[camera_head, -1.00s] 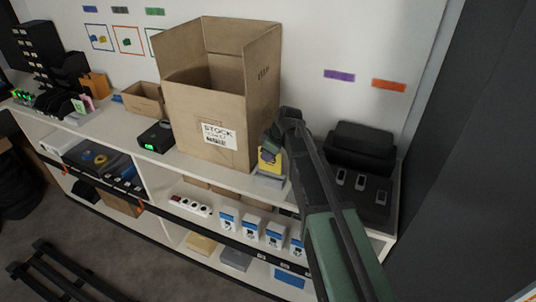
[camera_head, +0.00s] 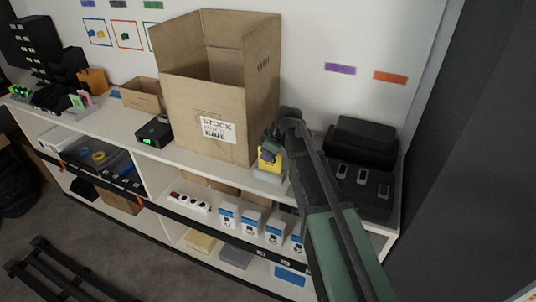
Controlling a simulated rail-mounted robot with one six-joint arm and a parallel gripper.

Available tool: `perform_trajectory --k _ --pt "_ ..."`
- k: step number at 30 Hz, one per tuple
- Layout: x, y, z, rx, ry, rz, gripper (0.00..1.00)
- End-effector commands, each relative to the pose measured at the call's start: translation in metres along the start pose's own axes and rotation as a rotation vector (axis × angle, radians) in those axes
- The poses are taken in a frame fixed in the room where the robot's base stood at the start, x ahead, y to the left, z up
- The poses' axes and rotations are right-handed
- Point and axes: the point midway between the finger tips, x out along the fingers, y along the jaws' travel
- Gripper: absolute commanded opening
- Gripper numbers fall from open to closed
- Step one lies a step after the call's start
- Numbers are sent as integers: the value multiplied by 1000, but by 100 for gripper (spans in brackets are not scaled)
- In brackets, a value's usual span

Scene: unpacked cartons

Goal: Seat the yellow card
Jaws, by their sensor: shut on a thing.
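The yellow card (camera_head: 270,163) stands upright at the front of the counter, to the right of the big carton. Its lower edge is at a small grey holder (camera_head: 269,176); I cannot tell whether it sits in the slot or just above it. My gripper (camera_head: 268,151) is shut on the upper part of the card, coming from above and the right. The fingers hide the card's top. Another grey holder with a pink and green card (camera_head: 82,99) stands far left on the counter.
An open carton labelled STOCK (camera_head: 218,131) stands close left of my gripper. A black tray with several small devices (camera_head: 358,180) is to the right. A small black box with a green light (camera_head: 153,132) sits left. The counter's front edge (camera_head: 205,168) is near.

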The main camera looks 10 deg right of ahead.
Motion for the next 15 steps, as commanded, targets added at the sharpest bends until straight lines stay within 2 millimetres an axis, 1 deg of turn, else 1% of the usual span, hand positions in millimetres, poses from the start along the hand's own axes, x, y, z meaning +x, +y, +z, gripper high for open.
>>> perform_trajectory --k 15 --pt "16 0 7 0 0 0 0"
